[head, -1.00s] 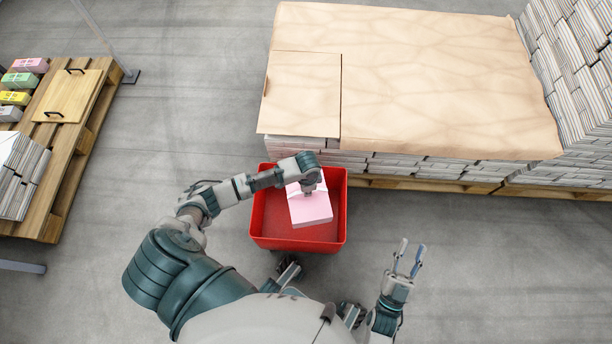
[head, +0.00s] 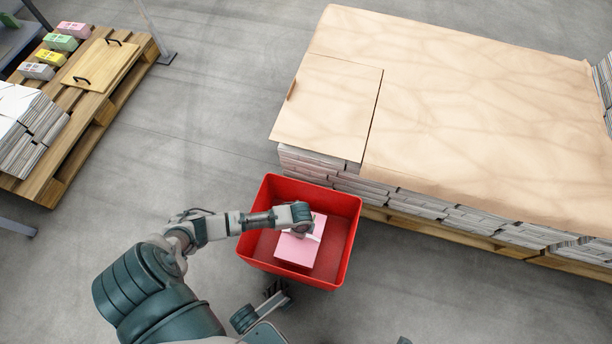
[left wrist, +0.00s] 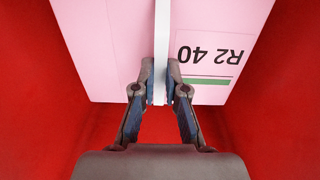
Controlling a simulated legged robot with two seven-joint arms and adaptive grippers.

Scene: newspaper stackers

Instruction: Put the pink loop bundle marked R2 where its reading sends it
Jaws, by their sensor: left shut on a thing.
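The pink bundle (head: 297,250) is inside the red bin (head: 349,240). In the left wrist view the pink bundle (left wrist: 105,45) fills the top, with the print "R2 40" upside down over a green bar. A white upright loop (left wrist: 162,40) stands on its top. My left gripper (left wrist: 160,98) is shut on this loop; its fingers in the head view are mostly hidden by the wrist (head: 298,214). I cannot tell whether the bundle rests on the bin floor or hangs above it.
A pallet (head: 100,120) at the left bears pink (head: 73,29), green (head: 60,42), yellow (head: 51,58) and grey (head: 37,71) blocks, a wooden board with two handles (head: 100,65), and newspapers (head: 25,130). A paper-covered newspaper stack (head: 470,130) with a separate flap (head: 328,105) stands behind the bin.

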